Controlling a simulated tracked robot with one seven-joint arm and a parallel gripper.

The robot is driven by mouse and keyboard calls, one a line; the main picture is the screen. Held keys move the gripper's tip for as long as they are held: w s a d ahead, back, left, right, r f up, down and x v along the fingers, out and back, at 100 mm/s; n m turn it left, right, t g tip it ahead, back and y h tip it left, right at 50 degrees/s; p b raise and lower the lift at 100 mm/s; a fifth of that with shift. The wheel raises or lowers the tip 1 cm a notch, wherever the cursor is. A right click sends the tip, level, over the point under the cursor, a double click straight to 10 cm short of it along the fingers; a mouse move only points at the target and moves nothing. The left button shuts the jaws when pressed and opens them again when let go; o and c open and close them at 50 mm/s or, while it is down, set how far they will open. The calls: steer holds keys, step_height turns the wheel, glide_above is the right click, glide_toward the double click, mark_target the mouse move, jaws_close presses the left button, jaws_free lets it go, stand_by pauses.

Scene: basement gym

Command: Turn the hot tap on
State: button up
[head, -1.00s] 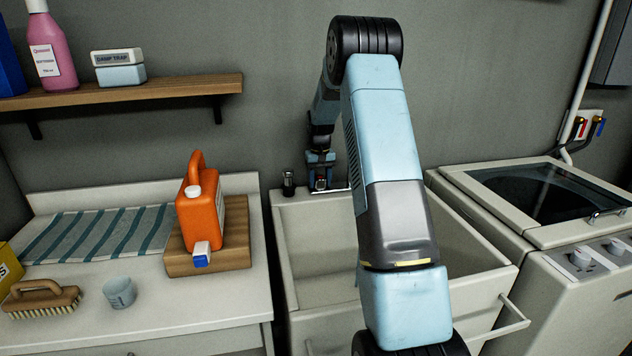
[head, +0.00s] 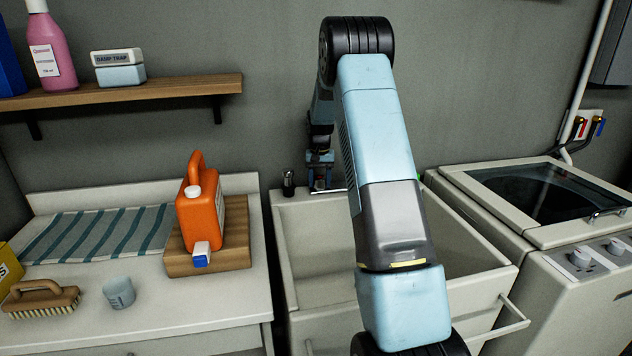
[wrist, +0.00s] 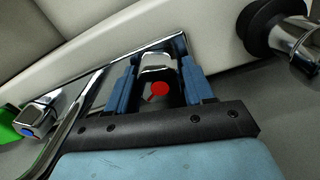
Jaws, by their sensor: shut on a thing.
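The hot tap (wrist: 157,64) is a chrome handle with a red disc, seen in the middle of the wrist view. My gripper (wrist: 153,75) is shut on it, with one blue finger on each side of the handle. In the head view my gripper (head: 322,180) is at the back rim of the sink, and the hot tap is hidden there by the fingers. The cold tap (wrist: 36,117), chrome with a blue mark, stands apart on the left in the wrist view. A chrome spout pipe (wrist: 75,118) runs between the two taps.
The pale sink (head: 310,235) lies below my arm. A dark, chrome-topped fitting (head: 288,183) stands close left of my gripper. An orange jug (head: 200,215) sits on a wooden block on the left counter. A washing machine (head: 585,245) stands right.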

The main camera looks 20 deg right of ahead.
mark_target(319, 177)
steer(key=o, duration=1)
steer(key=shift+a, duration=0.1)
step_height(319, 177, up, 14)
steer(key=shift+f, duration=0.15)
